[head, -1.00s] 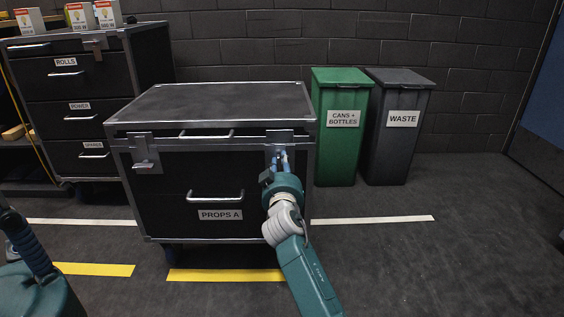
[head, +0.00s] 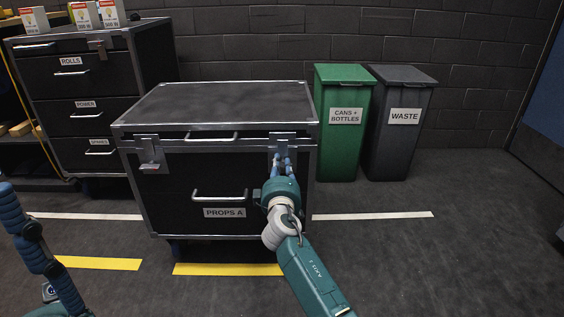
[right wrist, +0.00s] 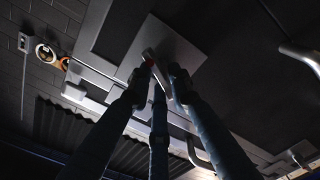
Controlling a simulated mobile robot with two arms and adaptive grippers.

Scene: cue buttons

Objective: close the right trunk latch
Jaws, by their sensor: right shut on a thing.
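The trunk is a black case with metal edges and a grey lid (head: 220,104). Its right latch (head: 282,139) is a grey metal plate on the front at the upper right. My right gripper (head: 283,162) is at this latch, its blue fingers pointing up at it. In the right wrist view, the fingers are shut on the latch's light metal lever (right wrist: 157,70), below the latch plate (right wrist: 172,45). The fingers partly hide the lever. My left gripper (head: 30,232) shows only partly at the lower left, away from the trunk; its opening cannot be judged.
The trunk's left latch (head: 148,150) and the front handle (head: 220,196) stick out. A green bin (head: 341,140) and a dark waste bin (head: 400,140) stand to the right. Another drawer case (head: 80,90) with boxes on top is behind left. The floor at right is clear.

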